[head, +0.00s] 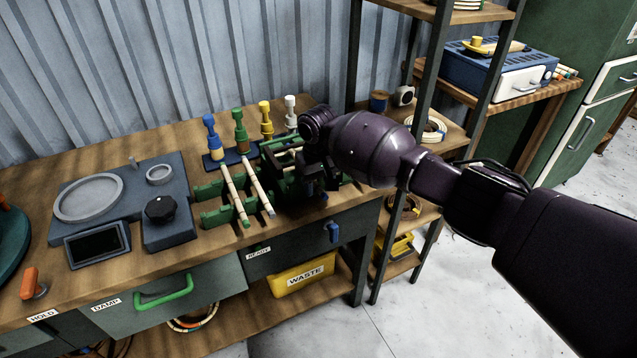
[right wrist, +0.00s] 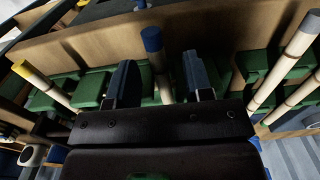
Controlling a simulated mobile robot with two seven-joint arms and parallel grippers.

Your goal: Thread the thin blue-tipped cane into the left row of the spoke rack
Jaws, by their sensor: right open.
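My right gripper (head: 318,180) is open over the right part of the green notched rails (head: 213,217) on the bench. In the right wrist view the blue-tipped cane (right wrist: 152,42) shows between the two spread fingers of the right gripper (right wrist: 158,82). I cannot tell whether either finger touches it. In the head view the gripper hides most of this cane. Two other pale canes, one green-ended (head: 234,196) and one grey-ended (head: 259,188), lie across the rails to the left. Blue, green, yellow and white posts stand on a dark blue base (head: 214,158) behind. My left gripper is out of view.
A yellow-tipped cane (right wrist: 45,88) and pale canes (right wrist: 292,62) flank the gripper in the right wrist view. A dark blue fixture (head: 110,205) with rings and a knob stands on the left of the bench. A metal shelf post (head: 400,210) rises close to my right arm.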

